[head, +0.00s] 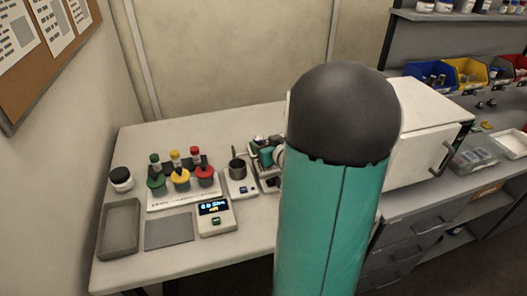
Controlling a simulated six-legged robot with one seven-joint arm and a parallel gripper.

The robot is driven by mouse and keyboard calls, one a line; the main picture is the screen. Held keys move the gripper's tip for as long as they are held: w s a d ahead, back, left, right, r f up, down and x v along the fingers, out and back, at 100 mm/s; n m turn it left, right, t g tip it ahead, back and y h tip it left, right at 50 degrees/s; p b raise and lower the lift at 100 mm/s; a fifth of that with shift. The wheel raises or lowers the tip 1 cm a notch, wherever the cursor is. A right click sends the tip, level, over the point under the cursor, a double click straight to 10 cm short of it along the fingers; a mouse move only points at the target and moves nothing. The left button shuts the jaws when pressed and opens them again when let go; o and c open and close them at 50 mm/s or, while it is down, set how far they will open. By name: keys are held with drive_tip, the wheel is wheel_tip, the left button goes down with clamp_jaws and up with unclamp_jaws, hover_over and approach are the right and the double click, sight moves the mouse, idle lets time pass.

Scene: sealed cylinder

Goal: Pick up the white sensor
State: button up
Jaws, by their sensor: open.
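I cannot pick out the white sensor for certain in the head view. A cluttered holder (259,146) with small white, dark and teal parts stands at the bench's right, partly hidden by my arm. The sensor may be among these parts, but they are too small to tell. My arm, teal with a black rounded top, fills the middle right of the view. My gripper's fingers do not show, and the space behind the arm is hidden.
A white cabinet (425,130) stands right.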

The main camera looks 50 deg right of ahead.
drive_tip(key=shift+w, duration=0.25)
drive_tip(key=shift+s, duration=0.15)
drive_tip(key=shift+c, duration=0.2)
drive_tip(key=shift+s, duration=0.1)
drive_tip(key=c, duration=0.4)
clamp_jaws()
drive_tip(key=shift+r, duration=0.15)
